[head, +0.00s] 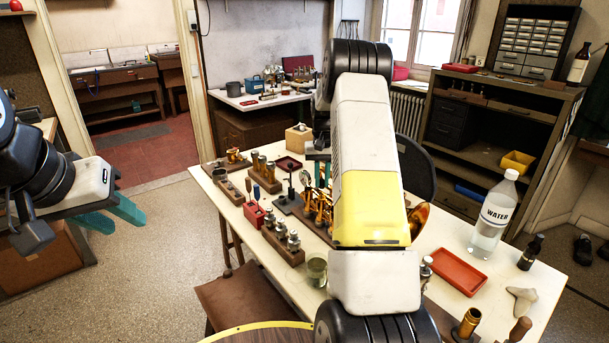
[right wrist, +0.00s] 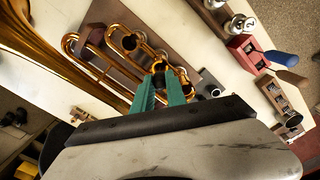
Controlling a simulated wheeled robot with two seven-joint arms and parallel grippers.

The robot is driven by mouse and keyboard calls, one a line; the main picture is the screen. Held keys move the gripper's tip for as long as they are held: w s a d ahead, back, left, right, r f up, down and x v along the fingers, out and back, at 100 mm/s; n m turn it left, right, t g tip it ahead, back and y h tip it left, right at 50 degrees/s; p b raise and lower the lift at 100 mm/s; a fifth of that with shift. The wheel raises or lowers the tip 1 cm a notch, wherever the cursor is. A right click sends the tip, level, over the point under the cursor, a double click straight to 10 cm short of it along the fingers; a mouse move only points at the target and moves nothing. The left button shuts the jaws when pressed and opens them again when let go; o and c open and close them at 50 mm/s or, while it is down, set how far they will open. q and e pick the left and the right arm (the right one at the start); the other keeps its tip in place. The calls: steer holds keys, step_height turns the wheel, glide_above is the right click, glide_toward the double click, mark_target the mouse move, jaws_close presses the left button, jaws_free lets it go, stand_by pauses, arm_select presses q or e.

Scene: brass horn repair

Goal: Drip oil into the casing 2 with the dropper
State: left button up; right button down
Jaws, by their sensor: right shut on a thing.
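The brass horn (head: 319,207) lies on the worktable, partly behind my right arm; its bell (head: 418,218) shows on the other side. In the right wrist view its tubing (right wrist: 95,55) and several open round casing tops show. The middle one, likely casing 2 (right wrist: 158,66), is just beyond my fingertips. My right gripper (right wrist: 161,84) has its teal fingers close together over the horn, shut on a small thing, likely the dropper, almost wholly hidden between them. I cannot tell whether its tip is inside a casing. My left gripper (head: 116,215) is open and empty, left of the table.
Wooden blocks with metal parts (head: 283,241), a red holder (head: 254,213) and a glass (head: 317,270) stand left of my right arm. A red tray (head: 459,270), water bottle (head: 493,215) and dark bottle (head: 530,252) stand on the right.

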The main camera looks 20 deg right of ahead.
steer(key=shift+r, duration=2.5)
